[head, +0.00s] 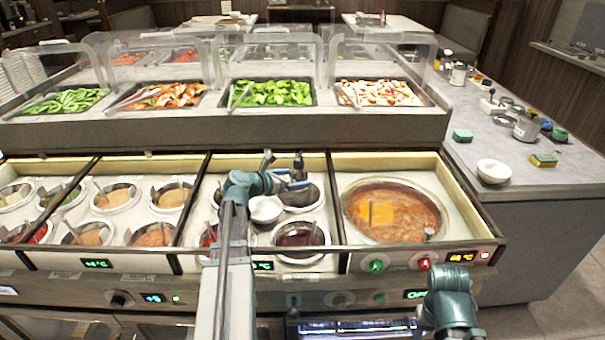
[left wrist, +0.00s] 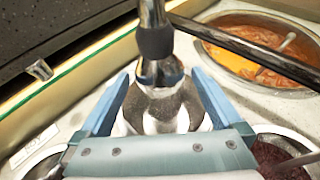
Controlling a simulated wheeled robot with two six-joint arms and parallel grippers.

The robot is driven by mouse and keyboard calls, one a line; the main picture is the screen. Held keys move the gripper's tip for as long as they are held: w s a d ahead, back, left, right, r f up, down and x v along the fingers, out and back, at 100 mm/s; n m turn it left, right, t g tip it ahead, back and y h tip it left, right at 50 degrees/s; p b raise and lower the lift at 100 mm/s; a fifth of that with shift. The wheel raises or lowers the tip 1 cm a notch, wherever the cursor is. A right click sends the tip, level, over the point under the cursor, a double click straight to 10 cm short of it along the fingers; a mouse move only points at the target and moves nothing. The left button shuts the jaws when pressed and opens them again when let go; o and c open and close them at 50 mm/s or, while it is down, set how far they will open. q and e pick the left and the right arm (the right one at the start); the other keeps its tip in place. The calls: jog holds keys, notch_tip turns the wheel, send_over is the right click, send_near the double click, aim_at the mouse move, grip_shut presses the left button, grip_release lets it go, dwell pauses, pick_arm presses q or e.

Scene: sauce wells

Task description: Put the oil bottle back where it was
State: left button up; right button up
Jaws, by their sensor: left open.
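My left gripper (head: 296,185) is over the sauce-well compartment left of the large soup pan, and its fingers are apart. In the left wrist view, the open fingers (left wrist: 160,105) stand on either side of a dark, glossy, bottle-like shape with a black collar (left wrist: 155,42). This looks like the oil bottle, upright between the fingers; its lower part is hidden by the gripper. I cannot tell whether the fingers touch it. In the head view the gripper and arm hide most of that spot. The right gripper is not seen; a teal arm part shows at lower right.
A dark red sauce well (head: 300,236) is in front. The soup pan (head: 393,211) stands to the right, past a dark divider rail (left wrist: 250,50). Salad trays sit behind; a side counter (head: 488,130) holds small items.

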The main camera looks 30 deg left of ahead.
pick_arm(q)
jog(key=p+v, duration=0.2)
jog(key=v, duration=0.4)
jog(key=shift+s, duration=0.2)
jog(key=shift+r, duration=0.15)
